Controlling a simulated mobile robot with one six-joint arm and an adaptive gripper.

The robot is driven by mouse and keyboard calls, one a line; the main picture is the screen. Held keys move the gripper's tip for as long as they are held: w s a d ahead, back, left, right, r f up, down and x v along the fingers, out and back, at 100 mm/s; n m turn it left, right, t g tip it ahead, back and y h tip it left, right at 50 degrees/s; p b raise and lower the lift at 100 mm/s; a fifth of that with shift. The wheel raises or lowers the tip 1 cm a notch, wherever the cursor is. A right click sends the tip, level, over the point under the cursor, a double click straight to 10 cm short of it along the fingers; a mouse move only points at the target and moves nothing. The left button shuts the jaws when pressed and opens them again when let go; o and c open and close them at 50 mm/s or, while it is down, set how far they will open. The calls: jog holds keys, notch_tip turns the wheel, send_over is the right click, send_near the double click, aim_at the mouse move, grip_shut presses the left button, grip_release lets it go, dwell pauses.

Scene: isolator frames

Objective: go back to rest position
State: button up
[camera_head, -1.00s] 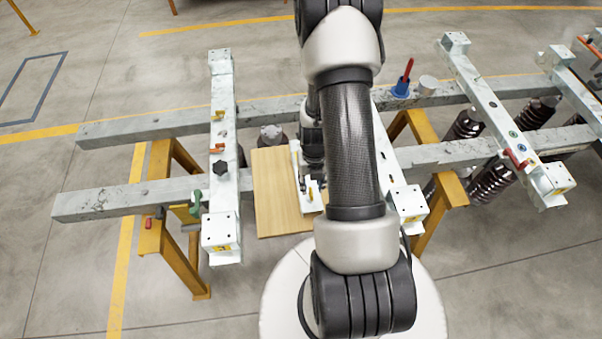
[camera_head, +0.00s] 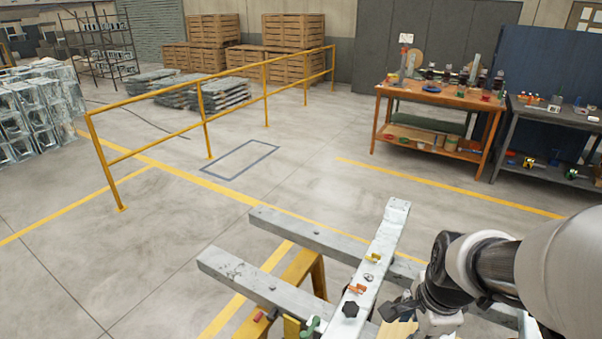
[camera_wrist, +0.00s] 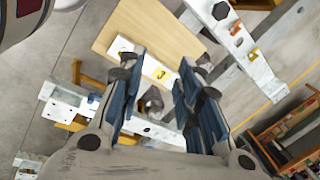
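My gripper (camera_wrist: 160,64) is open in the wrist view, with its two dark blue-grey fingers apart. Nothing is clamped between them; a small dark part (camera_wrist: 152,101) shows in the gap, seemingly beyond the fingers. A wooden board (camera_wrist: 150,35) and a white beam with a yellow mark lie past the fingertips. In the head view my arm enters at the lower right, and the gripper end is low beside the white crossbeam (camera_head: 385,240), partly cut off by the frame edge.
Grey rails (camera_head: 325,238) on a yellow trestle (camera_head: 297,275) lie under the crossbeam, which bears small coloured parts. A yellow railing (camera_head: 205,120) stands at the left. A wooden workbench (camera_head: 440,98) and dark bench (camera_head: 545,130) stand at the back right. The floor between is clear.

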jog(key=s+a+r+n+t+b, duration=0.1)
jog(key=s+a+r+n, duration=0.3)
jog(key=n, duration=0.5)
jog(key=s+a+r+n+t+b, duration=0.1)
jog(key=s+a+r+n, duration=0.3)
jog(key=s+n, duration=0.3)
jog(key=n, duration=0.2)
jog(key=shift+s+a+r+n, duration=0.2)
jog(key=shift+s+r+n, duration=0.05)
jog(key=shift+s+n, duration=0.15)
